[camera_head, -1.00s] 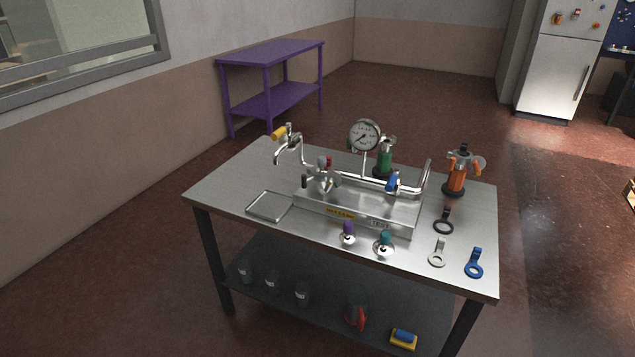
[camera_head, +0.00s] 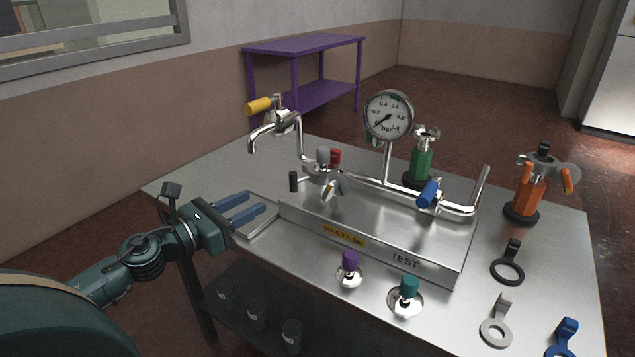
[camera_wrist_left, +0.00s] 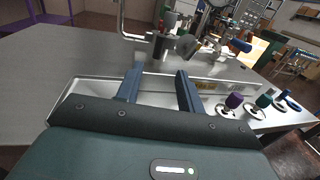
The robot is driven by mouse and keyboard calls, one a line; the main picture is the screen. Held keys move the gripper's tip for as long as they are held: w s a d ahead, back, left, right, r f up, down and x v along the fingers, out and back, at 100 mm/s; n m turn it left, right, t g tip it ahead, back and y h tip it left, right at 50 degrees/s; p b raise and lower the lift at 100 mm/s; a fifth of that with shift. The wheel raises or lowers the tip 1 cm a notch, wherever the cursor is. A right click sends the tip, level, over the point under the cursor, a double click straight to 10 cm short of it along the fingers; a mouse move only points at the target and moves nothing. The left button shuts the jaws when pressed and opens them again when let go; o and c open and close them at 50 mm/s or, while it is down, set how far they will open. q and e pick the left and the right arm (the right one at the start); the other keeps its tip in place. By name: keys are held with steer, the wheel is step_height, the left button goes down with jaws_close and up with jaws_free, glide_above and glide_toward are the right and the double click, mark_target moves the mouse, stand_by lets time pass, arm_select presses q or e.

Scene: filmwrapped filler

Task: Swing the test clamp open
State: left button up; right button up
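The metal clamp (camera_head: 327,178) sits on the pipework at the left end of the steel test rig (camera_head: 375,225). It has a black-tipped handle (camera_head: 293,181) sticking out to the left, with a grey knob (camera_head: 322,156) and a red knob (camera_head: 336,157) above or behind it. I cannot tell for sure whether it is closed. My left gripper (camera_head: 252,207) is open and empty, left of the clamp and over the shallow tray. In the left wrist view the gripper (camera_wrist_left: 158,84) has its two blue fingers apart, with the clamp (camera_wrist_left: 182,42) beyond them. My right gripper is not in view.
A yellow-handled tap (camera_head: 260,105) and a pressure gauge (camera_head: 388,116) rise above the rig. Purple (camera_head: 349,262) and teal (camera_head: 408,288) knobs stand in front. Green (camera_head: 421,160) and orange (camera_head: 527,195) valves and several loose rings are to the right. A purple table (camera_head: 304,45) stands behind.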

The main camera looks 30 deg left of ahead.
mark_target(294, 181)
arm_select(q)
steer(key=p+x, duration=0.1)
steer(key=x, duration=1)
steer(key=shift+r, duration=0.15)
steer(key=shift+x, duration=0.85)
jaws_close()
